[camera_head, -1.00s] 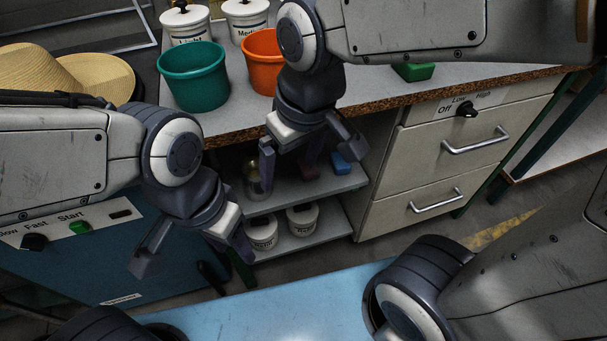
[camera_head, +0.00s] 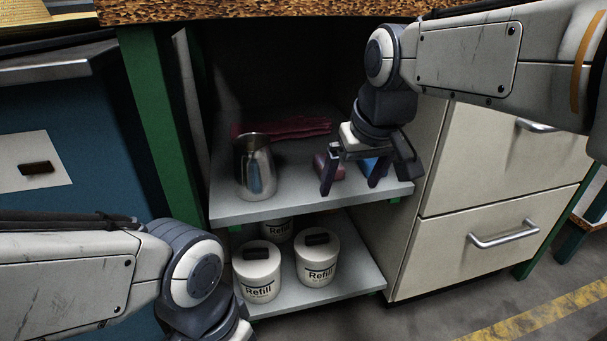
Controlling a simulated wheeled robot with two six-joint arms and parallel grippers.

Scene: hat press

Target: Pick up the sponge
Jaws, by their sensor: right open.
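Which one is the sponge I cannot tell. My right gripper (camera_head: 360,180) is open and points down at the shelf's front right. I see no block held, and cannot tell whether the fingers touch one. My left arm's wrist is at the bottom left; its fingers are below the picture's edge.
A metal pitcher (camera_head: 254,165) stands left on the upper shelf, with a folded red cloth (camera_head: 290,128) behind. Several white Refill jars (camera_head: 317,258) stand on the lower shelf. The countertop edge (camera_head: 260,9) overhangs the opening; drawers (camera_head: 495,190) flank it on the right.

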